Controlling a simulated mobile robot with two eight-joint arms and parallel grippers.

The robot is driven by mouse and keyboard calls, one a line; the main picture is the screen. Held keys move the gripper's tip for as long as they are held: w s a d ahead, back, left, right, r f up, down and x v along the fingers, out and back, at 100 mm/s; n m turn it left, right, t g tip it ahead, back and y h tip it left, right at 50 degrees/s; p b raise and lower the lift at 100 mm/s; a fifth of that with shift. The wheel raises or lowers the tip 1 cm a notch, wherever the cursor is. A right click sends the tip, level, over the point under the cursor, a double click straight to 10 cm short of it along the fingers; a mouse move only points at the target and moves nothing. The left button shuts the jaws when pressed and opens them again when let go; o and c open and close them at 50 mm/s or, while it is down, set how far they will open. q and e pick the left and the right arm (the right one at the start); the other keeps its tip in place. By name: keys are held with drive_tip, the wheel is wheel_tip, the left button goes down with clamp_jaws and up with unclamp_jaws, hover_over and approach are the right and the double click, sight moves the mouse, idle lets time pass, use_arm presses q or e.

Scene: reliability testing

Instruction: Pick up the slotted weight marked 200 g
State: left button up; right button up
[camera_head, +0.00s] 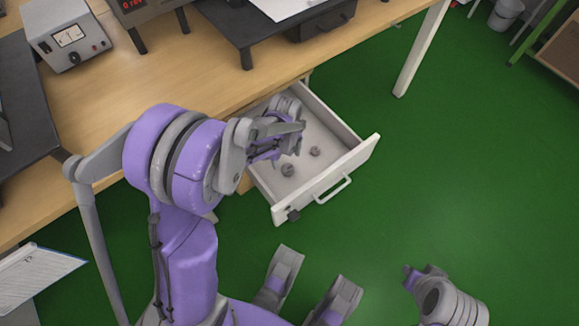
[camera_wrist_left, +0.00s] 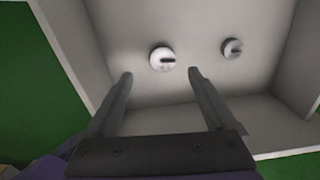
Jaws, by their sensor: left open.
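Two small grey slotted weights lie apart on the floor of an open drawer (camera_head: 365,147). One weight (camera_head: 288,170) is nearer the drawer front, the other (camera_head: 315,151) farther to the right. In the left wrist view, one weight (camera_wrist_left: 162,59) shows between and just beyond the fingertips, its slot dark; the other weight (camera_wrist_left: 232,48) is to the right, outside the fingers. No mark can be read on either. My left gripper (camera_wrist_left: 160,73) is open and empty, over the drawer; in the head view the gripper (camera_head: 290,130) hides part of its inside.
The white drawer walls surround the weights; a handle (camera_head: 333,188) is on its front. The wooden desk (camera_head: 95,105) is to the left, with a meter box (camera_head: 68,45) and a black stand (camera_head: 245,30). The green floor (camera_head: 440,150) is clear right of the drawer.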

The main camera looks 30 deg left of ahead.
sight(288, 166)
use_arm(q)
drive_tip(key=f+b, duration=0.1)
drive_tip(key=f, duration=0.2)
drive_tip(key=f+b, duration=0.1)
drive_tip(key=f, duration=0.3)
drive_tip(key=shift+w+d, duration=0.2)
drive_tip(key=shift+r, duration=0.1)
clamp_jaws()
